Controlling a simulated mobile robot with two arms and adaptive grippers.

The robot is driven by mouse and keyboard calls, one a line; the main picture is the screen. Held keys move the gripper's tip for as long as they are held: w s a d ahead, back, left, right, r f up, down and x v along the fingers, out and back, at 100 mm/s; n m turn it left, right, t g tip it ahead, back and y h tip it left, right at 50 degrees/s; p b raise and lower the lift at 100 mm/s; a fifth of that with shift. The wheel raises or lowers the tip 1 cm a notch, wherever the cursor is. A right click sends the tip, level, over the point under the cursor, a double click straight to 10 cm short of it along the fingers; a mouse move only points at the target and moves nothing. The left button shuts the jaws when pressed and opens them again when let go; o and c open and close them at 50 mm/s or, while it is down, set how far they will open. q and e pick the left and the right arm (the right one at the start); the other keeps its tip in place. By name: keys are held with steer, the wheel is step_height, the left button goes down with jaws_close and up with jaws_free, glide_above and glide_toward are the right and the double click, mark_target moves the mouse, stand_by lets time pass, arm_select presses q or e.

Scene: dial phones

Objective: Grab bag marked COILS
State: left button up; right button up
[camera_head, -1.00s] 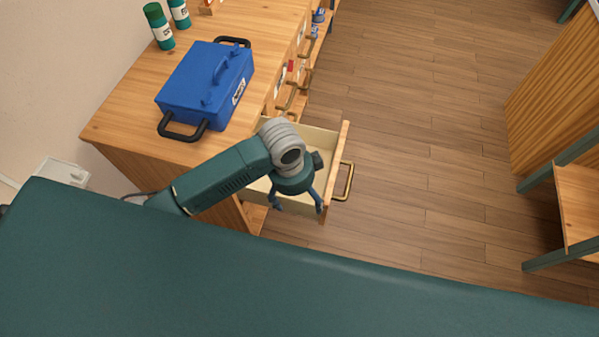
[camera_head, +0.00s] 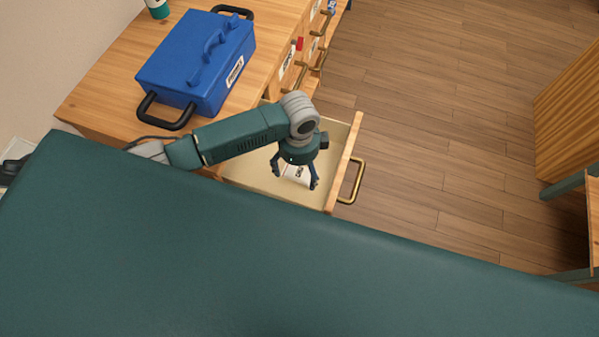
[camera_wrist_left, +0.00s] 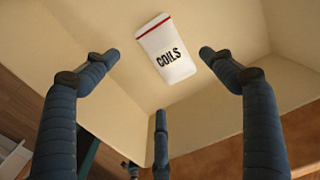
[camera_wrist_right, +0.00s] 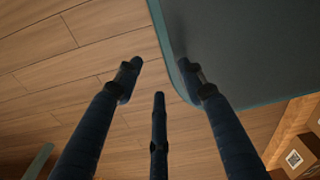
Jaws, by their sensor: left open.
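The white bag marked COILS (camera_wrist_left: 165,50), with a red stripe near one end, lies flat on the floor of the open drawer (camera_head: 244,173). It also shows in the head view (camera_head: 297,173), partly hidden by my left gripper. My left gripper (camera_head: 296,180) points down over the drawer with its fingers spread. In the left wrist view the bag lies beyond and between the fingertips, apart from them. My right gripper (camera_wrist_right: 160,68) has its fingers apart and holds nothing, with wooden floor beyond it.
A blue toolbox (camera_head: 196,62) with black handles stands on the wooden cabinet top (camera_head: 103,98). The drawer front with its brass handle (camera_head: 351,181) bounds the drawer on the right. More handled drawers line the cabinet farther back.

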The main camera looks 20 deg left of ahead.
mark_target(298, 175)
arm_select(q)
steer(key=f, duration=0.5)
steer(key=shift+w+a+f, duration=0.3)
steer(key=shift+f, duration=0.1)
steer(key=shift+c, duration=0.6)
steer(key=c, duration=1.2)
